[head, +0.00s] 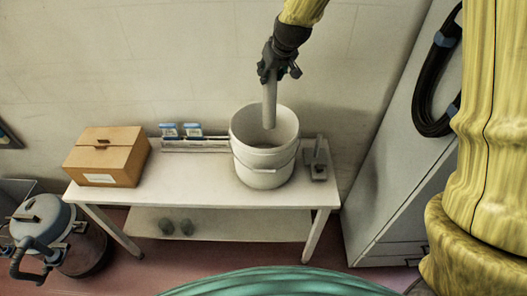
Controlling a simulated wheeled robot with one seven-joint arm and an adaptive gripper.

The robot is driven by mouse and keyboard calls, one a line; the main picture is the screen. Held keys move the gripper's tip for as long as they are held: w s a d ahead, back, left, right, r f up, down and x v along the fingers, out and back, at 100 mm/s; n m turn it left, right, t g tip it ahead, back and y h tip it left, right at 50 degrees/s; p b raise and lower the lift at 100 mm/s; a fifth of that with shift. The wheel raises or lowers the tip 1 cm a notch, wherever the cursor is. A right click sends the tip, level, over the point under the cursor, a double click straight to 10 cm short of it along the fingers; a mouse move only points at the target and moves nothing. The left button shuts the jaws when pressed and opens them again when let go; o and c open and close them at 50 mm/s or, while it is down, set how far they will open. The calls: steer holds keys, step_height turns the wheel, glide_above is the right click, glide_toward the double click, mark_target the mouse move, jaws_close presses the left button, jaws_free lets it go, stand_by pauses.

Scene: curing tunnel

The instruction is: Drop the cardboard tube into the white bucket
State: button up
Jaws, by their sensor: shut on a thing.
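The white bucket (262,178) stands upright on the right part of a white table, with its open mouth facing up. My gripper (270,80) comes down from above and is shut on the upper end of the cardboard tube (269,108). The tube is a pale grey-beige cylinder that hangs close to upright. In the head view its lower end overlaps the bucket's opening. I cannot tell from this one view how far down the end reaches. The fingertips are partly hidden by the gripper body.
The white table (200,200) has a cardboard box (106,157) at its left and a small rack with blue-topped packs (181,131) behind. A grey device (318,165) stands right of the bucket. A grey cabinet (395,170) is further right. The table's middle front is clear.

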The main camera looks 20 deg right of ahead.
mark_target(272, 83)
steer(key=shift+f+b, duration=1.65)
steer(key=shift+f, duration=1.05)
steer(key=shift+s, duration=0.1)
steer(key=o, duration=1.1)
steer(key=shift+r, duration=0.15)
steer(key=v, duration=1.1)
steer(key=shift+s+r, duration=0.2)
steer(key=shift+r, duration=0.15)
steer(key=shift+d, duration=0.1)
